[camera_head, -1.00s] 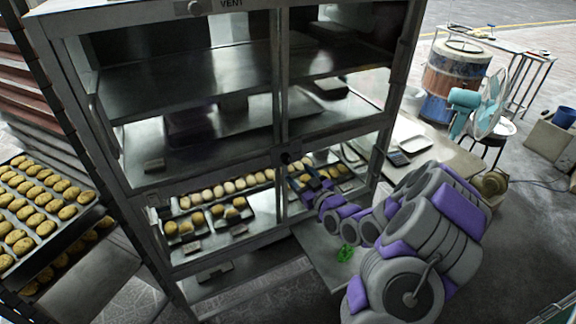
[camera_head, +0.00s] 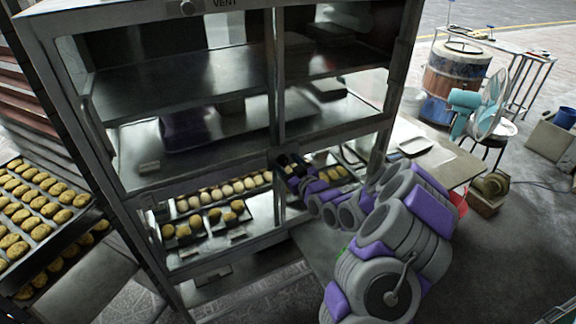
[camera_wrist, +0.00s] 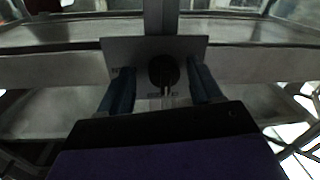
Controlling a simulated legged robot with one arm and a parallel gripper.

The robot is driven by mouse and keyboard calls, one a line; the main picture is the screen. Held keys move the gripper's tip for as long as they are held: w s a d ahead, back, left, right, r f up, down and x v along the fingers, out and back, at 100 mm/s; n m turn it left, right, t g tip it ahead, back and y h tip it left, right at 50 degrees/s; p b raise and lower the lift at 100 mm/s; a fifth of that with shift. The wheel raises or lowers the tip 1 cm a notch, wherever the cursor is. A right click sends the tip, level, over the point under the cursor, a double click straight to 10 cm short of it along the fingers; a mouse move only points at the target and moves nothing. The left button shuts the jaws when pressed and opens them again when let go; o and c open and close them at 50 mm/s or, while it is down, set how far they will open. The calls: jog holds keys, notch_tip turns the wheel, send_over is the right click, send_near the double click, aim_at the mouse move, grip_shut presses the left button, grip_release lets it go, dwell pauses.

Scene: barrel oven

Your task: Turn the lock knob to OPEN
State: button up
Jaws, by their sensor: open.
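The lock knob (camera_wrist: 163,72) is a dark round knob on a grey plate (camera_wrist: 190,45) at the cabinet's middle crossbar. Lettering on the plate shows beside and below it but is too blurred to read. My gripper (camera_wrist: 163,80) is open, with one dark-blue finger on each side of the knob. A gap shows between each finger and the knob, so I cannot see contact. In the head view my gripper (camera_head: 289,164) is at the centre of the cabinet front and hides the knob.
The metal oven cabinet (camera_head: 208,180) has glass-fronted shelves with several buns on trays (camera_head: 190,240). A rack tray of cookies (camera_head: 45,232) stands at left. A table (camera_head: 440,160), a fan (camera_head: 487,108) and a barrel (camera_head: 455,75) stand at right.

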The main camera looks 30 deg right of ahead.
jog(key=shift+a, duration=0.3)
jog(key=c, duration=0.5)
jog(key=shift+d, duration=0.1)
jog(key=c, duration=0.5)
jog(key=shift+c, duration=0.2)
jog(key=m+p, duration=0.3)
jog(key=shift+r+m, duration=0.1)
jog(key=shift+m, duration=0.3)
jog(key=m+p, duration=0.3)
jog(key=m, duration=0.2)
jog(key=shift+m+t+p, duration=0.3)
jog(key=shift+m+p, duration=0.05)
jog(key=shift+m, duration=0.05)
jog(key=m, duration=0.2)
jog(key=m+p, duration=0.1)
jog(key=m, duration=0.1)
jog(key=shift+a+m+h, duration=0.2)
jog(key=shift+m+h, duration=0.5)
jog(key=shift+m, duration=1.9)
